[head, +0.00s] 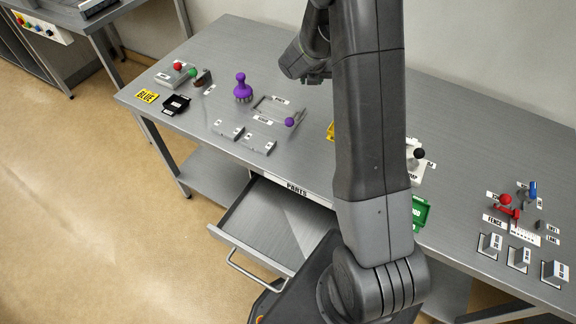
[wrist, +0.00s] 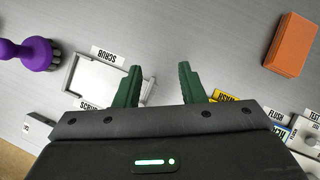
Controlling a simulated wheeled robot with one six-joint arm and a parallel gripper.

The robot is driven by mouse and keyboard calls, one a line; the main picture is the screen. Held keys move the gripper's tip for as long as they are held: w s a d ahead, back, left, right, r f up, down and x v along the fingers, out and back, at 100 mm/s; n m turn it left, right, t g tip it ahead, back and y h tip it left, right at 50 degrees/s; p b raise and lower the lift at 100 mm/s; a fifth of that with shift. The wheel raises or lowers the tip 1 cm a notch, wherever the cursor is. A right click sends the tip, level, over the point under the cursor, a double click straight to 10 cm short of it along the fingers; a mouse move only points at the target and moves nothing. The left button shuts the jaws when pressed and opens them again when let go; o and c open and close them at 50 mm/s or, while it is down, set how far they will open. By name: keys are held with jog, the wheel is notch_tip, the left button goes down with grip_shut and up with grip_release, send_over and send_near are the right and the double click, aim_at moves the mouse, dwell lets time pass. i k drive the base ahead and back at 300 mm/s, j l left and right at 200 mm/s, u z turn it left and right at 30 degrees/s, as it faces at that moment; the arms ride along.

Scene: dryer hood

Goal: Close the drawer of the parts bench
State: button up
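The drawer (head: 262,222) of the parts bench (head: 216,59) is pulled out below the tabletop in the head view. It is open toward the lower left, and its inside looks empty. Its bar handle (head: 252,278) is on the front. A PARTS label (head: 297,188) is on the bench edge above it. My arm hides the drawer's right part. My gripper (wrist: 158,72) shows two green fingers spread apart over the tabletop in the wrist view, with nothing between them. It is above the bench, apart from the drawer and handle.
A purple-handled brush (head: 242,90) stands on the bench, also seen in the wrist view (wrist: 36,54). A tray marked SCRUB (wrist: 98,80) and an orange block (wrist: 290,45) lie near my gripper. A green bin (head: 420,212) is right of my arm. Floor left of the drawer is clear.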

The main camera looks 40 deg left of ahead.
aim_at(277, 228)
jog(key=u, duration=1.2)
jog(key=k, duration=0.3)
